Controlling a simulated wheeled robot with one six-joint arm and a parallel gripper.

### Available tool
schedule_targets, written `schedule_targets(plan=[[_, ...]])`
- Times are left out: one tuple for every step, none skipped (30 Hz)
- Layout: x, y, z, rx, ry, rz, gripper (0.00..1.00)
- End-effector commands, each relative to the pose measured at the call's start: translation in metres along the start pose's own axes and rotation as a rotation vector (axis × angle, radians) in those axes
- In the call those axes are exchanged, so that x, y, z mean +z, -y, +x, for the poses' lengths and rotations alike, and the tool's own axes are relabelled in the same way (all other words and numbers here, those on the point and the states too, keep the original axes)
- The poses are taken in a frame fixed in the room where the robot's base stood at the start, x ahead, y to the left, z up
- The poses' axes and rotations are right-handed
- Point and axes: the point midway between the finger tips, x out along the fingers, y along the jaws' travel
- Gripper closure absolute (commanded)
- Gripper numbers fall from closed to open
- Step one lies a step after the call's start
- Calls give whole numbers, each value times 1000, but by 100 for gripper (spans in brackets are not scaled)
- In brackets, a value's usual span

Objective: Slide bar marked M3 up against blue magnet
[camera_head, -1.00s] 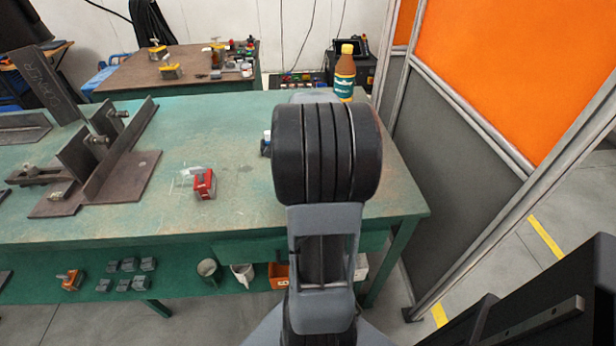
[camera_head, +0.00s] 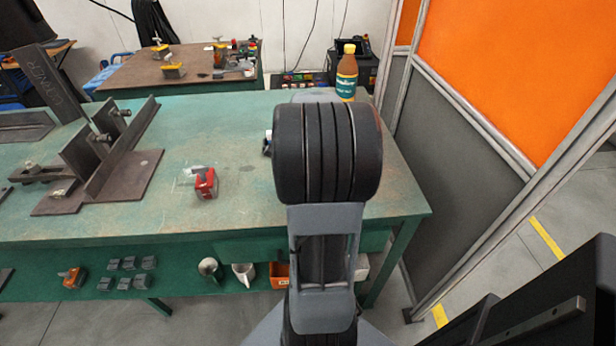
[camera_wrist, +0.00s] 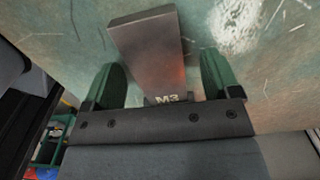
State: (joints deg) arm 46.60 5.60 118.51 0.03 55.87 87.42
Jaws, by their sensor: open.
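The bar marked M3 (camera_wrist: 150,48), a dark flat steel piece with white lettering at its near end, lies on the green bench top in the wrist view. My gripper (camera_wrist: 161,64) is open, with one green finger on each side of the bar and a gap visible at both sides. In the head view the bar and my gripper are hidden behind my arm. No blue magnet shows in the wrist view.
A red magnet-like block (camera_head: 206,184) sits on the green bench (camera_head: 225,135) left of my arm. A steel fixture (camera_head: 110,165) stands further left and a brown bottle (camera_head: 347,72) at the back. An orange and grey partition (camera_head: 455,150) is to the right.

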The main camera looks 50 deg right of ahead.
Motion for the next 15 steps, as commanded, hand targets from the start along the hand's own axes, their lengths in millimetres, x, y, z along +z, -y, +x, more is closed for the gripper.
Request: schedule_targets(plan=[[0,0,0,0,0,-1,17],[0,0,-1,0,0,-1,17],[0,0,-3,-1,0,-1,17],[0,0,-5,-1,0,-1,17],[0,0,-8,-1,0,-1,17],[0,1,-14,-3,0,-1,17],[0,1,-18,-4,-1,-1,17],[0,1,-24,-4,-1,-1,17],[0,1,-31,-5,-1,-1,17],[0,1,-37,-4,0,-1,17],[0,1,-44,-5,0,-1,17],[0,1,-53,-5,0,-1,17],[0,1,-59,-6,0,-1,17],[0,0,-65,-4,0,-1,17],[0,1,-74,-5,0,-1,17]])
